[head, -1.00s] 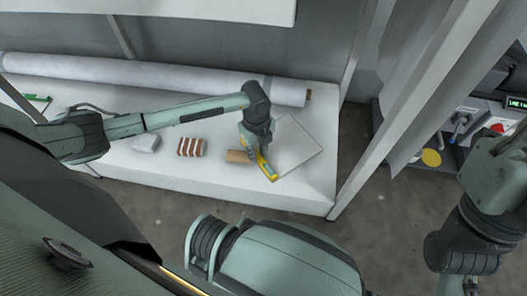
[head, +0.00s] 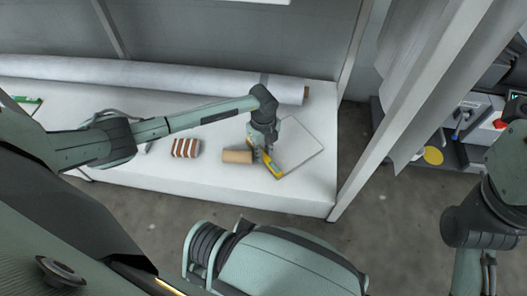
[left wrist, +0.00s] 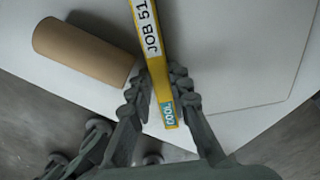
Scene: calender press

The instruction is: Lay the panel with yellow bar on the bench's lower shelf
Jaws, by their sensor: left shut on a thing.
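The panel (head: 303,146) is a thin, pale grey sheet with a yellow bar (head: 273,166) along its left edge. It is over the right end of the white lower shelf (head: 230,186), roughly flat; I cannot tell whether it fully rests there. My left gripper (head: 266,152) is shut on the yellow bar. In the left wrist view the bar (left wrist: 153,62) reads "JOB 51" and "COOL" and runs between the fingers (left wrist: 160,93), with the panel (left wrist: 235,50) spreading to the right. My right gripper is out of view.
A brown cardboard tube (head: 237,157) lies close left of the bar; it also shows in the left wrist view (left wrist: 85,52). A red-and-white striped bundle (head: 186,148) lies farther left. A long white roll (head: 150,77) lies behind. A bench post (head: 350,120) stands to the right.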

